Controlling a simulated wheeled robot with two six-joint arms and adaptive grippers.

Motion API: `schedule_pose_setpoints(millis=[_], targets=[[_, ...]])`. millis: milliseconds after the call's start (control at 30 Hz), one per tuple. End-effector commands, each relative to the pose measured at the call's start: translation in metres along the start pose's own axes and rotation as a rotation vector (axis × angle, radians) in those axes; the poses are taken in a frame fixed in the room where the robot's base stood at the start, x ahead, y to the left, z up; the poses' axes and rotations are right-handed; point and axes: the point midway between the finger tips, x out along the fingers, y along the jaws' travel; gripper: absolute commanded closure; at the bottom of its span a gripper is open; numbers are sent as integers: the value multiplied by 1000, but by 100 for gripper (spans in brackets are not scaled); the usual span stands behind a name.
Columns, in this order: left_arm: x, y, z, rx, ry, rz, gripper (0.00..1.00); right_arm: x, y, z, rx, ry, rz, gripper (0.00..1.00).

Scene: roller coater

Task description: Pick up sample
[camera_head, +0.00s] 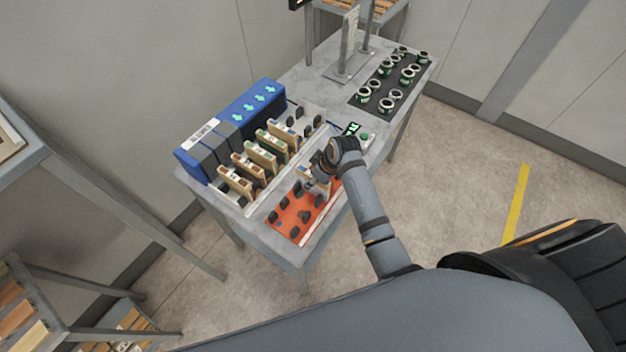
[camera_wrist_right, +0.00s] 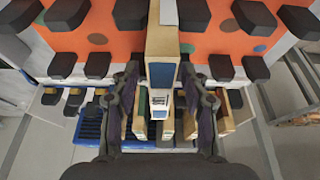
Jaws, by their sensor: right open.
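Several wooden samples (camera_head: 264,160) with label patches stand in a row in the white rack in front of the blue machine. Another wooden sample (camera_wrist_right: 162,40) with a dark blue patch stands among the black pegs on the orange tray (camera_head: 297,216); in the head view my right gripper partly hides it. My right gripper (camera_head: 322,172) is over the far end of the orange tray. In the right wrist view its two fingers (camera_wrist_right: 164,108) are apart, one on each side of that sample; contact cannot be told. My left gripper is not in view.
The blue machine (camera_head: 232,120) with green arrows stands along the table's left side. A dark mat (camera_head: 376,98) with several green-and-silver ring parts lies at the far right end. A small green display (camera_head: 353,128) is near the gripper. Shelves (camera_head: 30,310) stand at the left.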

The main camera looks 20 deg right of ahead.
Motion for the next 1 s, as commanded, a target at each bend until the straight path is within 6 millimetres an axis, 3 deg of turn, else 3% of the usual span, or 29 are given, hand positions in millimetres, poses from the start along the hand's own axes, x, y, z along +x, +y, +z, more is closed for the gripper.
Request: schedule_pose_setpoints(millis=[133,1000], targets=[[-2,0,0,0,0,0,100,8,0,0,0,0,0,55],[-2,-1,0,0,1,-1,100,13,0,2,0,0,0,55]])
